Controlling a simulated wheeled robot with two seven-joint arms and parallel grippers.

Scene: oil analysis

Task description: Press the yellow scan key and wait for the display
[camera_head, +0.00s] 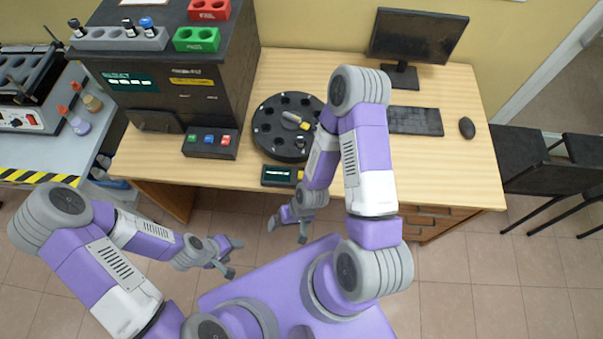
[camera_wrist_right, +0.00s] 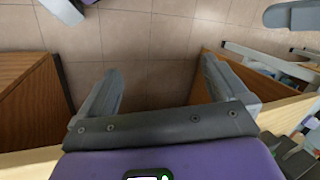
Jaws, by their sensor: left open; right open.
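A small dark device (camera_head: 278,177) with a display lies at the front edge of the wooden desk in the head view. The yellow scan key (camera_head: 300,176) appears at its right end, partly hidden by my right arm. My right gripper (camera_head: 288,229) is open and empty, below the device in the picture and in front of the desk edge. In the right wrist view my right gripper (camera_wrist_right: 163,84) shows two spread fingers with only floor between them. My left gripper (camera_head: 235,258) is open and empty over the floor, left of the right one. Neither touches the device.
A round black carousel (camera_head: 262,132) stands behind the device. A box with coloured buttons (camera_head: 211,142) sits to its left, before a dark analyser (camera_head: 200,110). A monitor (camera_head: 415,38), keyboard (camera_head: 414,121) and mouse (camera_head: 467,128) occupy the right side. The desk's front right is clear.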

